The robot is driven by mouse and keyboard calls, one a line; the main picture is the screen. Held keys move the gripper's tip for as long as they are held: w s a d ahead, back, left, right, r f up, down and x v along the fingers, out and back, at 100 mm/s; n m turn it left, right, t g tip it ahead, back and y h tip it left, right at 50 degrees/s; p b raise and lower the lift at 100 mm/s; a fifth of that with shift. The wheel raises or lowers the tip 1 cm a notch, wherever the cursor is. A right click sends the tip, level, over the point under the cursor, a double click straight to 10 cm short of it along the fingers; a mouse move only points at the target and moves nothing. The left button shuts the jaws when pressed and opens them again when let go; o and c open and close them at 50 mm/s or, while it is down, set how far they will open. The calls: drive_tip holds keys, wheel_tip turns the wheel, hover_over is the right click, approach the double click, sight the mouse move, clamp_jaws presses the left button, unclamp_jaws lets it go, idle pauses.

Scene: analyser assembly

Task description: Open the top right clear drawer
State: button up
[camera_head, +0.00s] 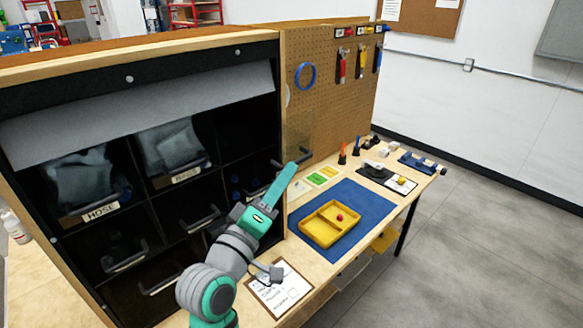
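The top right clear drawer is hard to make out in the dark upper right of the cabinet. A dark bar handle (291,159) shows there, overlapping the cabinet's right edge and the pegboard. How far the drawer stands out, if at all, I cannot tell. My teal and grey arm rises from the bottom in front of the cabinet. Its narrow teal end, my gripper (291,168), points up and right and lies at the handle in the picture. Whether it touches the handle, and whether its fingers are open or shut, I cannot tell.
The black cabinet (129,79) has other handled drawers, one labelled HOSE (100,211). Right of it, a workbench holds a blue mat (357,200) with a yellow tray (318,238), a clipboard (279,289) and small tools. A pegboard (318,105) stands behind. Open floor lies right.

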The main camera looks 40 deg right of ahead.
drive_tip(key=v, duration=0.6)
drive_tip(key=shift+w, duration=0.1)
idle(0.3)
drive_tip(key=w+a+f+n+t+y, duration=0.1)
drive_tip(key=a+f+n+t+y, duration=0.25)
drive_tip(key=f, duration=0.35)
drive_tip(key=w+a+f+n+t+y, duration=0.2)
drive_tip(key=a+f+t+y, duration=0.15)
drive_tip(key=f, duration=0.45)
drive_tip(key=s+a+f+n+t+y, duration=0.15)
drive_tip(key=s+a+f+y, duration=0.35)
drive_tip(key=a+f, duration=0.55)
drive_tip(key=s+a+f+m+g+y, duration=0.1)
drive_tip(key=s+a+f+y, duration=0.45)
drive_tip(key=s+f, duration=0.6)
drive_tip(key=s+a+m, duration=0.3)
drive_tip(key=s+m, duration=0.1)
drive_tip(key=s, duration=1)
drive_tip(key=shift+s+r+m+g+y, duration=0.35)
drive_tip(key=shift+s+r+m+y, duration=0.05)
drive_tip(key=shift+y, duration=0.05)
